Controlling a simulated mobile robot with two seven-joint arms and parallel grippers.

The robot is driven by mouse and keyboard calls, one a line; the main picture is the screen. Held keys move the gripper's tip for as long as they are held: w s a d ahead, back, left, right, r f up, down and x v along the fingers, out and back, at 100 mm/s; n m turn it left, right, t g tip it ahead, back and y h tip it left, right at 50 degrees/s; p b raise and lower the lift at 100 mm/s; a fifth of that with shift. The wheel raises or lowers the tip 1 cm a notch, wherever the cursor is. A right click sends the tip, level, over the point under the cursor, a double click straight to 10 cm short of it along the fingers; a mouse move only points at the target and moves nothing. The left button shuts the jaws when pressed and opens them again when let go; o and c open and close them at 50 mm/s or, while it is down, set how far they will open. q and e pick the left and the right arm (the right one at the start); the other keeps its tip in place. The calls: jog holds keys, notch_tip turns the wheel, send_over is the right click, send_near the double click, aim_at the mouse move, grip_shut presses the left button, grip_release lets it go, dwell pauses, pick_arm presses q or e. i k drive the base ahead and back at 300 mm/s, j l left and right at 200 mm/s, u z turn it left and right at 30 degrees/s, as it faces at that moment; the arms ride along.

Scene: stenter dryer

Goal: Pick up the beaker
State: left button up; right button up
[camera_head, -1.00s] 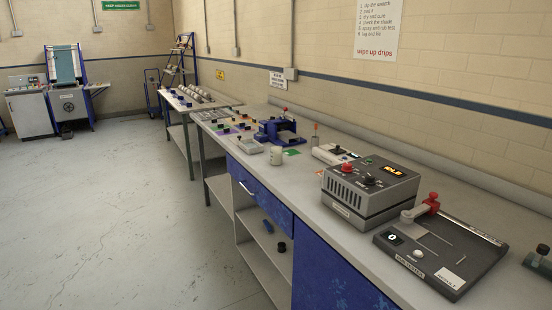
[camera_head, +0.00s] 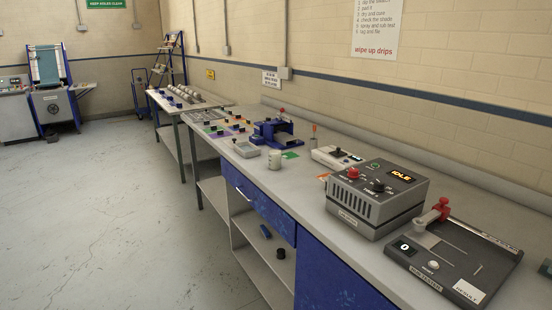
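A small pale cylindrical vessel (camera_head: 275,159), which looks like the beaker, stands upright near the front edge of the long workbench (camera_head: 318,195). It is in front of a green pad and the blue device, above the blue drawer. Its contents are too small to tell. Neither of my grippers shows in the head view.
A grey box with an IDLE display (camera_head: 376,200) and a flat rub tester (camera_head: 450,262) fill the bench's right part. A blue clamp-like device (camera_head: 277,132) stands behind the vessel. A blue drawer (camera_head: 258,205) and open shelves are below. The floor (camera_head: 110,220) at left is clear.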

aim_at(275, 160)
jog(key=i+j+z, duration=0.1)
jog(key=i+j, duration=0.15)
jog(key=i+j+z, duration=0.1)
jog(key=i+j, duration=0.15)
jog(key=i+j+z, duration=0.1)
jog(key=j, duration=0.35)
jog(key=i+j+z, duration=0.1)
jog(key=i+j, duration=0.45)
jog(key=j, duration=0.15)
jog(key=i+j+z, duration=0.15)
jog(key=j, duration=0.25)
